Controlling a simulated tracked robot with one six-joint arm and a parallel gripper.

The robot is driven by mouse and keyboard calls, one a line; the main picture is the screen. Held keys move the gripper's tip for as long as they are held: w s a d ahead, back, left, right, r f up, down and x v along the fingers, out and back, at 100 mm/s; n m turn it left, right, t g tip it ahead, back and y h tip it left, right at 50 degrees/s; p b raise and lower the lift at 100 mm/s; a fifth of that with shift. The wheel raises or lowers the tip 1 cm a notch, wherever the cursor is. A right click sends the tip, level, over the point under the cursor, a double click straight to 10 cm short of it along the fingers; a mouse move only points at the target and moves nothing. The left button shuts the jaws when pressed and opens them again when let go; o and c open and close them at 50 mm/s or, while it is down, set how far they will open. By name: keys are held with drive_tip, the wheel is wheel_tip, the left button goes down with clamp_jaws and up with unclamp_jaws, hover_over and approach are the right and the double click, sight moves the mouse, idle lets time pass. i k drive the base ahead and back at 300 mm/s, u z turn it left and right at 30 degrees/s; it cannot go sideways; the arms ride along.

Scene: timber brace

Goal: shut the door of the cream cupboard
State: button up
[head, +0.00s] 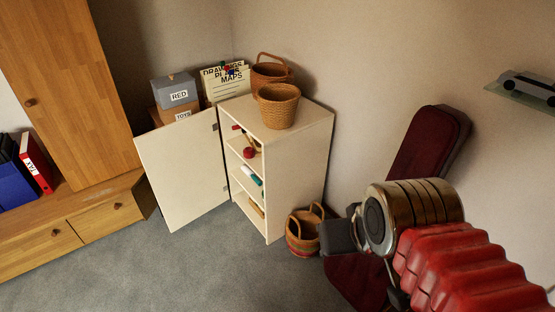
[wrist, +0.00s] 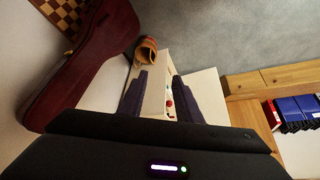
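The cream cupboard (head: 295,160) stands against the wall in the middle of the head view. Its door (head: 188,170) is wide open, swung out to the left, and the shelves inside show.
Wicker baskets (head: 278,106) stand on the cupboard. Another basket (head: 305,232) is on the floor at its right. Boxes (head: 175,92) stand behind the door. A wooden unit (head: 75,220) is left; grey carpet (head: 225,265) in front is clear.

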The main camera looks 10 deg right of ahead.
sight(182, 161)
drive_tip(key=u, duration=0.25)
drive_tip(key=i, duration=0.9)
drive_tip(key=u, duration=1)
drive_tip(key=i, duration=0.65)
drive_tip(key=u, duration=0.7)
drive_tip(key=i, duration=1.8)
drive_tip(key=u, duration=0.05)
